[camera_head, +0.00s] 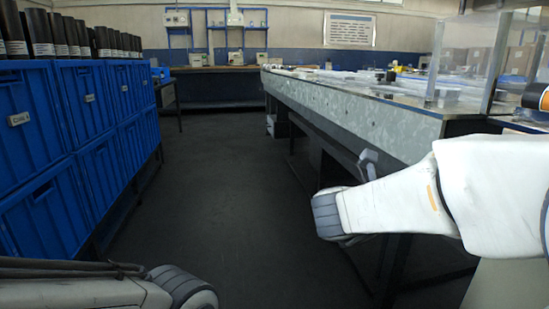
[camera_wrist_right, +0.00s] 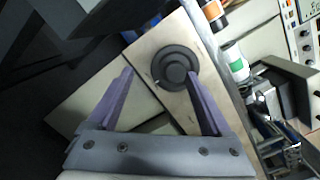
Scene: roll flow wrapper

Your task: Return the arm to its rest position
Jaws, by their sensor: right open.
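My right gripper (camera_wrist_right: 159,74) is open in the right wrist view, its two purple-grey fingers spread apart with nothing held between them. Beyond the fingertips lies a beige panel with a black round stepped disc (camera_wrist_right: 176,68); the distance to it is hard to tell. In the head view my white right arm comes in from the right and reaches beside the long bench's near side, ending in a grey joint; its gripper is not clearly visible there. Part of my left arm shows at the bottom left, and its gripper is out of view.
A long bench (camera_head: 350,105) with a clear screen runs along the right. The dark aisle floor (camera_head: 225,180) between is clear. Bottles (camera_wrist_right: 236,64) and equipment stand right in the wrist view.

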